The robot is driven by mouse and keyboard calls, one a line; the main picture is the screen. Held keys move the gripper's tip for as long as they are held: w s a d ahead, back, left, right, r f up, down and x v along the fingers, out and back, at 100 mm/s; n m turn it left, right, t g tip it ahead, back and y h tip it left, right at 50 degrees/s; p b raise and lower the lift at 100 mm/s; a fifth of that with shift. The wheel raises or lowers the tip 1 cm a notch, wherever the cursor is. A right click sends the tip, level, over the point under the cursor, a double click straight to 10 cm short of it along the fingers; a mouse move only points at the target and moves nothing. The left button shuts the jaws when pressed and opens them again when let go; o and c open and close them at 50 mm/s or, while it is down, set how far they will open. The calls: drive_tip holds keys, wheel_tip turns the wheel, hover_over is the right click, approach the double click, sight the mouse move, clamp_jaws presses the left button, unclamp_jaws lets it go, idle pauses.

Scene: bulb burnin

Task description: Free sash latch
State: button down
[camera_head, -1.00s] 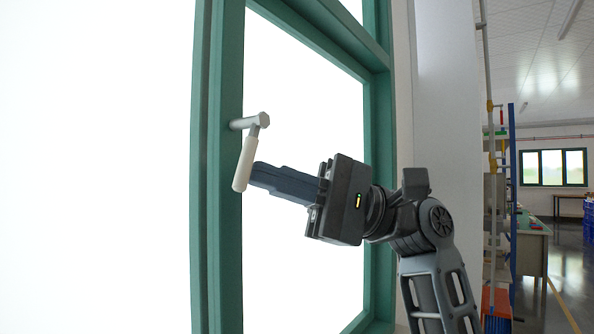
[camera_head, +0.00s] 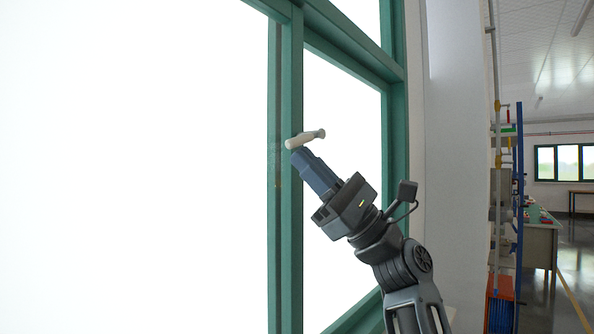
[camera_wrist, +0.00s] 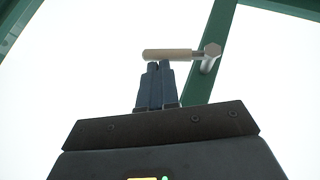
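The latch handle has a pale grip (camera_head: 300,141) and a metal hub on the green window stile (camera_head: 291,225). In the head view it lies nearly level, the grip pointing left. In the wrist view the grip (camera_wrist: 167,55) is also level, with the hub (camera_wrist: 212,50) at its right end. My gripper (camera_head: 297,152) is just below the grip, pointing up at it. In the wrist view its two dark fingers (camera_wrist: 158,64) are close together, their tips at the grip's lower edge. They appear to touch it from below and do not wrap around it.
Green frame bars (camera_head: 397,150) and a pale wall (camera_head: 450,180) stand to the right of the window. Further right is a blue shelf rack (camera_head: 519,200) and a bench (camera_head: 541,240). The panes are bright white.

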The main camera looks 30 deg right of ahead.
drive_tip(key=shift+s+a+r, duration=0.2)
drive_tip(key=shift+a+r, duration=0.4)
drive_tip(key=shift+a, duration=0.05)
drive_tip(key=shift+r, duration=0.1)
idle(0.3)
drive_tip(key=shift+a, duration=0.1)
